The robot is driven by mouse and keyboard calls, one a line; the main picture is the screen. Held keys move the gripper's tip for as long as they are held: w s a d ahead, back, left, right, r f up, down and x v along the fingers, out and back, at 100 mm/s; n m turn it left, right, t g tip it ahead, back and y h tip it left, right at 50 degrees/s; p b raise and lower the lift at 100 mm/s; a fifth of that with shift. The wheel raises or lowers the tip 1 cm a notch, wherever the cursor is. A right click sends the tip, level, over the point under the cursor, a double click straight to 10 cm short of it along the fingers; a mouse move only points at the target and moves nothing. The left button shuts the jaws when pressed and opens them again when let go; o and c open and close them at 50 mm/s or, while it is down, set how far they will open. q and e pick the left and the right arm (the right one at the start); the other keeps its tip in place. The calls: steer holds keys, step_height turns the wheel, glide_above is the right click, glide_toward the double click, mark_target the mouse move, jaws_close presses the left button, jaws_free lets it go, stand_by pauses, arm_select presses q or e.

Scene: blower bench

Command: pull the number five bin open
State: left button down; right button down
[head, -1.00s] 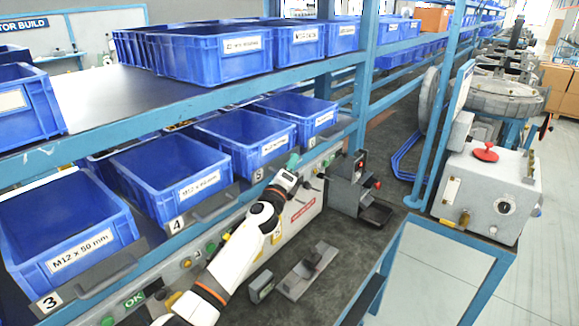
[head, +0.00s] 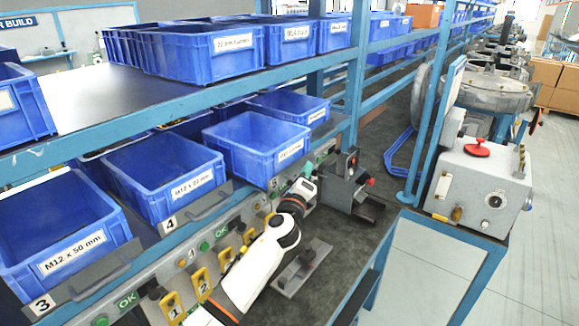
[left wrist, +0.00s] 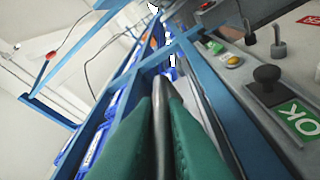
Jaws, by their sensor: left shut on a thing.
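The number five bin (head: 257,140) is a blue box on the lower shelf, third in the row. My left gripper (head: 306,184) is at the bin's front, with my white arm reaching up from below. In the left wrist view, the green fingers of my left gripper (left wrist: 160,105) are shut on a dark bar, the bin's handle (left wrist: 161,130). My right gripper is out of view.
The number four bin (head: 165,175) and number three bin (head: 65,235) stand to the left. A button panel with yellow numbered tags (head: 202,285) runs below. A grey fixture (head: 350,185) stands right of my gripper, and a metal plate (head: 302,268) lies on the bench.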

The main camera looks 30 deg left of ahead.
arm_select(q)
steer(key=d, duration=0.9)
steer(key=shift+s+d+b, duration=0.25)
steer(key=shift+s+b, duration=0.15)
steer(key=shift+f, duration=0.1)
steer(key=c, duration=1.5)
jaws_free()
steer(key=shift+b+v, duration=1.5)
steer(key=shift+v, duration=4.5)
